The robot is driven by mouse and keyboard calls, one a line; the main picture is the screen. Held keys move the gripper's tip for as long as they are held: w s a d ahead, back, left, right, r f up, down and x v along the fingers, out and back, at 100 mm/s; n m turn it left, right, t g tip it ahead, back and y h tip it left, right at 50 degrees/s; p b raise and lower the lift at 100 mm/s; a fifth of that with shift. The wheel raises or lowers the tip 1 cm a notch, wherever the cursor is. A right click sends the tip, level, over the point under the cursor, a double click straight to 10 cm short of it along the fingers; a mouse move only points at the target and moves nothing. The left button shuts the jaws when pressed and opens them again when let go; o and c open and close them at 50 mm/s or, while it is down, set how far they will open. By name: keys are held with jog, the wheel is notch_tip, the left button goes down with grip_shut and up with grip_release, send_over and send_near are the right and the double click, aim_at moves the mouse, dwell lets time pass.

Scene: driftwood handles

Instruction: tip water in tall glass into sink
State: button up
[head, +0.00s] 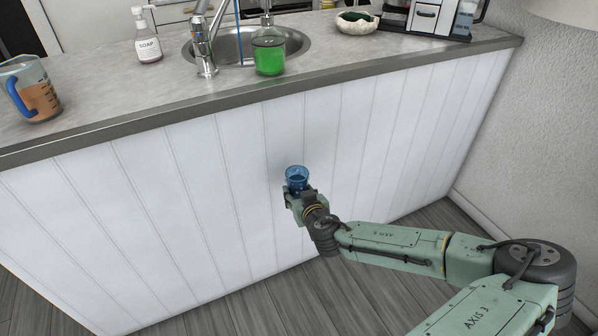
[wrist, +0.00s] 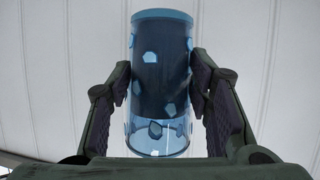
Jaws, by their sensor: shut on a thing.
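My gripper (head: 299,193) is shut on a blue-tinted clear glass (head: 297,174) and holds it in front of the counter's white panelled side, lower than the countertop. In the wrist view my gripper (wrist: 160,78) has one finger on each side of the tall glass (wrist: 160,110), which has pale blue patches on its wall. The glass looks roughly upright. Its contents are hard to make out. The round metal sink (head: 296,44) is set in the counter above and beyond my gripper, with a faucet (head: 204,45) at its near left.
A soap bottle (head: 147,38) and a measuring jug with brown liquid (head: 34,92) stand to the left. A white bowl (head: 357,22) and a coffee machine (head: 432,17) are at right. The counter edge (head: 330,78) lies between.

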jog(key=s+a+f+m+h, duration=0.1)
jog(key=s+a+f, duration=0.1)
jog(key=s+f, duration=0.3)
jog(key=s+a+f+m+h+b, duration=0.1)
jog(key=s+f, duration=0.5)
jog(key=f, duration=0.8)
jog(key=shift+a+m+h, duration=0.3)
jog(key=shift+a+h, duration=0.05)
jog(key=shift+h, duration=0.15)
